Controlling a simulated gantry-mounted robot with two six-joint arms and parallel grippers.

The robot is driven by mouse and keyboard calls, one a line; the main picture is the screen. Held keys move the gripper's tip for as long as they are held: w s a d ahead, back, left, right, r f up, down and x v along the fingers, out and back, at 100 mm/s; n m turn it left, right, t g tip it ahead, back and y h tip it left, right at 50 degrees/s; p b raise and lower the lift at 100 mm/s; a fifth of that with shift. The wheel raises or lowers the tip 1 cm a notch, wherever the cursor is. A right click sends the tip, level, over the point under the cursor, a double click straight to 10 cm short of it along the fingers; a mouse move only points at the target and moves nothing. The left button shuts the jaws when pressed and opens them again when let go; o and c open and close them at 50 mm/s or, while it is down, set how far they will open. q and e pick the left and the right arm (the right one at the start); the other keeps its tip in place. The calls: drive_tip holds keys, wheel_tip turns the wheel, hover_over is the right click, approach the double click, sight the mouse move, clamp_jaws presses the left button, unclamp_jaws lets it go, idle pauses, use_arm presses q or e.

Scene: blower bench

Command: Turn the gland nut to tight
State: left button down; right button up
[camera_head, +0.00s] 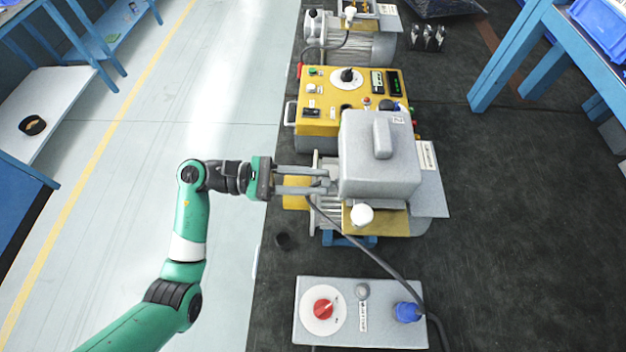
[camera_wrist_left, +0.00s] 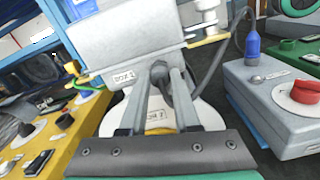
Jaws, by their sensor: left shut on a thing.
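My left gripper (camera_head: 325,182) reaches in from the left at the side of the blower motor with the grey box (camera_head: 375,170) on top. In the left wrist view its two fingers (camera_wrist_left: 160,80) close on the dark grey gland nut (camera_wrist_left: 158,72), under the grey box (camera_wrist_left: 125,42) labelled BOX 2. In the head view the nut is hidden by the fingers and the box. A dark cable (camera_head: 350,238) leaves near the fingertips. The nut's tightness cannot be read from the frames. My right gripper is in neither view.
The cable runs down to a grey control box with a red knob (camera_head: 323,309) and a blue plug (camera_head: 406,312). A yellow control box (camera_head: 325,90) stands behind the motor, and another motor (camera_head: 365,47) beyond it. The dark bench at right is largely clear.

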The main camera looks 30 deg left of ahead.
use_arm(q)
drive_tip(key=shift+f+m, duration=0.2)
drive_tip(key=shift+m, duration=0.1)
drive_tip(key=shift+r, duration=0.15)
drive_tip(key=c, duration=0.6)
unclamp_jaws()
drive_tip(key=shift+c, duration=0.2)
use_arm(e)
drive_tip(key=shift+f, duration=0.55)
use_arm(q)
drive_tip(key=v, duration=1.1)
drive_tip(key=shift+s+a+p, duration=0.2)
drive_tip(key=shift+a+p, duration=0.05)
drive_tip(key=shift+p, duration=0.1)
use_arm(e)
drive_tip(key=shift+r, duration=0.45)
use_arm(q)
drive_tip(key=shift+d, duration=0.1)
